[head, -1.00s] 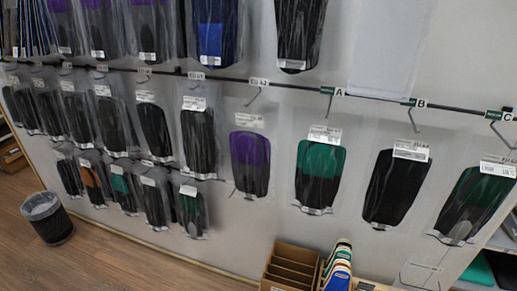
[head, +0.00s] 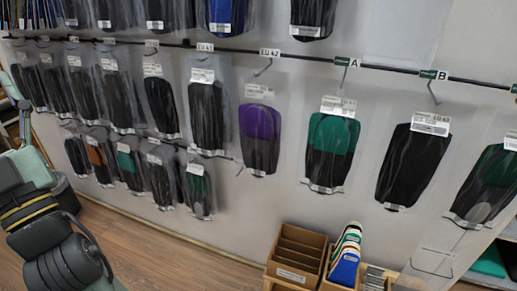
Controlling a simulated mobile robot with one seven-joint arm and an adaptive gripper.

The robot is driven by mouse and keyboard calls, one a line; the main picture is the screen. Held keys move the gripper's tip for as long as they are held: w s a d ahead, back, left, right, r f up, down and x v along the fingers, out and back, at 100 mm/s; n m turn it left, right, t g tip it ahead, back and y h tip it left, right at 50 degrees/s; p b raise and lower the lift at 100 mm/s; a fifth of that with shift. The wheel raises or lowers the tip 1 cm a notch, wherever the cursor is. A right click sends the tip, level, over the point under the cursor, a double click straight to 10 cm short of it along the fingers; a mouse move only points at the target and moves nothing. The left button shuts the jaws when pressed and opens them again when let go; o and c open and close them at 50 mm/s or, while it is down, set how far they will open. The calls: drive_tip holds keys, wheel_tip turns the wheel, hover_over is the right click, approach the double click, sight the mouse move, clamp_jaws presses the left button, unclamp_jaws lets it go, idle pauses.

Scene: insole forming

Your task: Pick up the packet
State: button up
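Several clear packets with insoles hang from hooks on the grey wall; which one the task means I cannot tell. In the middle are a black packet (head: 206,115) under the EU 41 tag and a purple-and-black packet (head: 260,138) by EU 42. To the right hang a green-and-black packet (head: 331,150) near tag A, a black packet (head: 411,165) near tag B, and another green-and-black packet (head: 486,182) at the right edge. My arm shows at the lower left, away from these packets. My gripper's fingers are not visible.
A hook rail (head: 310,57) runs across the wall. A cardboard box (head: 297,254) with dividers stands at the bottom, beside coloured upright pieces (head: 346,258). A dark bin (head: 66,194) is partly behind my arm. Wooden floor (head: 150,250) is open at lower left.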

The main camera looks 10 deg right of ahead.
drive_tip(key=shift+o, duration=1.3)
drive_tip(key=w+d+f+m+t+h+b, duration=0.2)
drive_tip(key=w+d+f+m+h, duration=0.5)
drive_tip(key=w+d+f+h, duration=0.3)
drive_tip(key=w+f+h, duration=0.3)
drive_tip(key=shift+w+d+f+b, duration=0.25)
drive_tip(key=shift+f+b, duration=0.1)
drive_tip(key=shift+b, duration=0.05)
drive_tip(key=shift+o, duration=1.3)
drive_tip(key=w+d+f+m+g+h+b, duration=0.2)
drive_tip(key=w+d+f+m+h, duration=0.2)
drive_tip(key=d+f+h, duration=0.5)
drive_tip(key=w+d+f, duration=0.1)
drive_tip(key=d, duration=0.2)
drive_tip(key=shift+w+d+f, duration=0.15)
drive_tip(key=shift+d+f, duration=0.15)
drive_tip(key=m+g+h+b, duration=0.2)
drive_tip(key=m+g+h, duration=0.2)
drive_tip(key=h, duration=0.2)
approach(257, 144)
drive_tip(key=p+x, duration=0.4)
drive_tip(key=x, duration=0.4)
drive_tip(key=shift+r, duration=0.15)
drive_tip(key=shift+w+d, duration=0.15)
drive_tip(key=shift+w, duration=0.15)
